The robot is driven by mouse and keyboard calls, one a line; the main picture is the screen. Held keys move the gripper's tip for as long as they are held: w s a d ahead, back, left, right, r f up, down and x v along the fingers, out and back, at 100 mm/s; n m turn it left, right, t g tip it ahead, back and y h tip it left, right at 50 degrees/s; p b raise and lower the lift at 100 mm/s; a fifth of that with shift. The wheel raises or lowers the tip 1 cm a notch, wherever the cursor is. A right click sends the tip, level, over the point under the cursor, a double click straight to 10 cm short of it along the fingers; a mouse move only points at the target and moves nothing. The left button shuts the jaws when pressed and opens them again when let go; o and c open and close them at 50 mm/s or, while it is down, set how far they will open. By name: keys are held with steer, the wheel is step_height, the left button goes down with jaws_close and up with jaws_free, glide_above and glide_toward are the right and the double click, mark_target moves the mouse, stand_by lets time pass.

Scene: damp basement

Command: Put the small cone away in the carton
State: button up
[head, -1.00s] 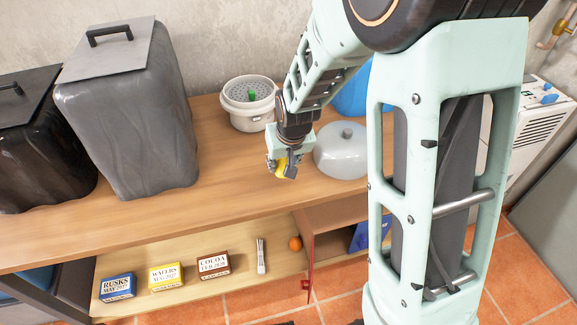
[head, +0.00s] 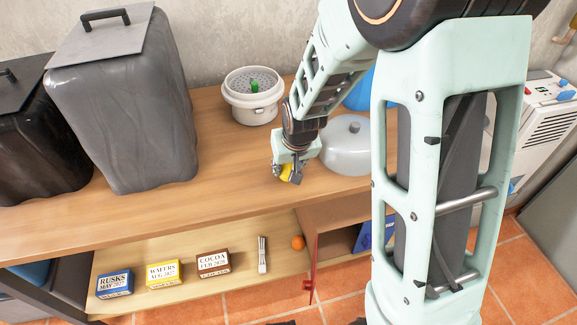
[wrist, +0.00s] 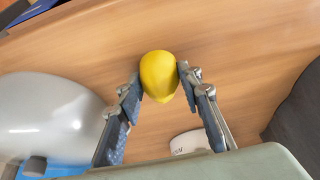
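I cannot pick out a carton for certain; a blue thing (head: 364,237) in the open cupboard is mostly hidden.
The table top (head: 225,165) bears a white tub (head: 254,106), the grey domed cover (head: 345,150) and a big grey container (head: 125,110). Small boxes marked rusks (head: 114,284), wafers (head: 164,275) and cocoa (head: 213,263), and an orange ball (head: 298,242), are on the lower shelf. A red door (head: 313,268) stands open.

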steer(key=o, duration=0.5)
steer(key=shift+c, duration=0.2)
steer(key=shift+r+p, duration=0.35)
steer(key=shift+r, duration=0.05)
steer(key=a+p+v, duration=0.1)
steer(key=p+v, duration=0.1)
steer(key=v, duration=0.9)
steer(key=shift+s+d+r, duration=0.2)
steer(key=shift+d, duration=0.3)
steer(key=shift+a, duration=0.1)
